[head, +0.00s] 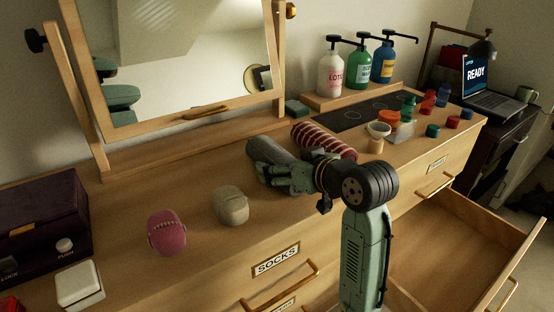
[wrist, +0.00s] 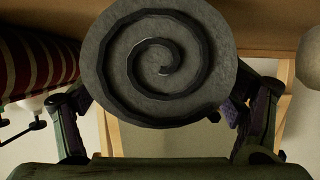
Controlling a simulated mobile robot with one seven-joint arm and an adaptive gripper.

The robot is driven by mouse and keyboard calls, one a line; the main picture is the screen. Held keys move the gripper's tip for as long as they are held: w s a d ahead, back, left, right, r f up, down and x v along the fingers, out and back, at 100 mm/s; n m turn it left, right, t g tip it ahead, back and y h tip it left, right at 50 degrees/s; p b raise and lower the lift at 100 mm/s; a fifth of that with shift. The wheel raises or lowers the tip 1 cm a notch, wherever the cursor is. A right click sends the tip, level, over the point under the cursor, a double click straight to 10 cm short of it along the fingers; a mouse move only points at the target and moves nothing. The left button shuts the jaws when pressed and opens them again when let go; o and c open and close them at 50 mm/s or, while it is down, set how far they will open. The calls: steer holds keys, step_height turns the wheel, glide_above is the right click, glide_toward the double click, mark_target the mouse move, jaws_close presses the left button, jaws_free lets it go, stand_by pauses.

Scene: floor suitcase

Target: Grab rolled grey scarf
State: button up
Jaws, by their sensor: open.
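The rolled grey scarf (head: 266,149) lies on the dresser top below the mirror, partly hidden by my gripper (head: 262,174). In the wrist view its round end with a dark spiral (wrist: 158,60) fills the upper middle. My gripper (wrist: 160,105) is open, with one finger on each side of the roll's lower part. A gap shows at the left finger; I cannot tell whether the right finger touches the roll.
A red striped roll (head: 322,140) lies close to the right of the grey one. A beige bundle (head: 231,207) and a pink bundle (head: 166,232) sit to the left. The mirror frame (head: 190,137) stands behind. An open drawer (head: 450,245) juts out at right.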

steer(key=shift+w+a+f, duration=0.15)
steer(key=shift+w+a, duration=0.05)
steer(key=shift+w, duration=0.05)
steer(key=shift+c, duration=0.2)
steer(key=c, duration=1.3)
